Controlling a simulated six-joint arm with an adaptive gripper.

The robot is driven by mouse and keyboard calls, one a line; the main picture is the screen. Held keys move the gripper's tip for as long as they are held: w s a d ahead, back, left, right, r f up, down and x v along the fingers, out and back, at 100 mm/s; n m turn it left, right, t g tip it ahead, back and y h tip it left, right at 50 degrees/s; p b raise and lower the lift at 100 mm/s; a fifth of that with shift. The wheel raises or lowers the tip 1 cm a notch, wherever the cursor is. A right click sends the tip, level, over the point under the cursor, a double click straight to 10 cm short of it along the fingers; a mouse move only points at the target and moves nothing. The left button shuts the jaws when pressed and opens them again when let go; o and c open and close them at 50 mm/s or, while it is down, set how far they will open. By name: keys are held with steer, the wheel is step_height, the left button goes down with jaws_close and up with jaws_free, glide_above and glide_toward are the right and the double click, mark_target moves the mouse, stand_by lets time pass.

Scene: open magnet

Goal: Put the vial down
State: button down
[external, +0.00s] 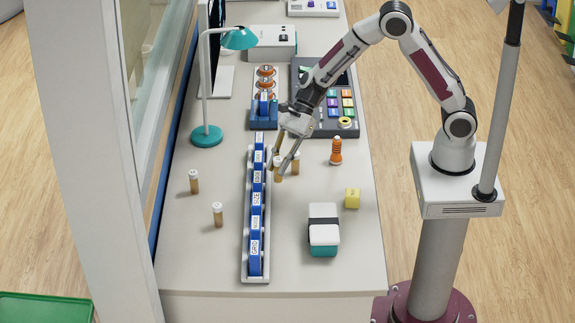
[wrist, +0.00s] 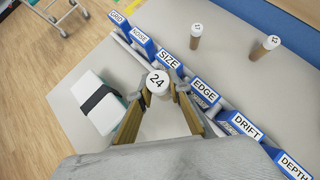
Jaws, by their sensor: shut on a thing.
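My gripper (external: 276,170) reaches down to the right side of the long rack, near its far half. In the wrist view its two tan fingers (wrist: 158,98) close around a vial (wrist: 157,81) with a white cap marked 24. The held vial shows in the external view (external: 279,173) as a small brown tube that looks upright. I cannot tell whether its base touches the table. Two more vials stand upright left of the rack, one farther (external: 194,182) and one nearer (external: 217,215).
The white rack (external: 244,262) holds blue labelled blocks, among them EDGE (wrist: 205,92) and SIZE (wrist: 169,61). An orange bottle (external: 336,152), a yellow cube (external: 352,198) and a white-and-teal box (external: 323,232) are to the right. A teal lamp (external: 207,136) stands left. Table between rack and box is clear.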

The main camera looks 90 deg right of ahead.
steer(key=shift+w+a+r+m+t+h, duration=0.4)
steer(key=shift+w+a+r+m, duration=0.25)
steer(key=shift+w+a, duration=2.85)
steer(key=shift+w+a+r+m+t+h, duration=0.65)
steer(key=shift+w+a, duration=1.35)
steer(key=shift+a, duration=2.95)
steer(key=shift+w+a+r+m+t+h, duration=0.25)
steer(key=shift+w+a+m, duration=0.65)
steer(key=shift+w+a, duration=2.6)
steer(key=shift+s+a+f, duration=0.25)
steer(key=shift+f, duration=0.55)
steer(key=shift+s+a+f, duration=0.2)
steer(key=shift+s+f, duration=0.05)
steer(key=shift+f, duration=0.6)
steer(key=shift+s+a+f, duration=0.25)
steer(key=shift+f, duration=0.55)
steer(key=shift+f, duration=0.1)
step_height(320, 180, down, 6)
steer(key=shift+f, duration=0.25)
steer(key=shift+f, duration=1.6)
steer(key=shift+f, duration=0.1)
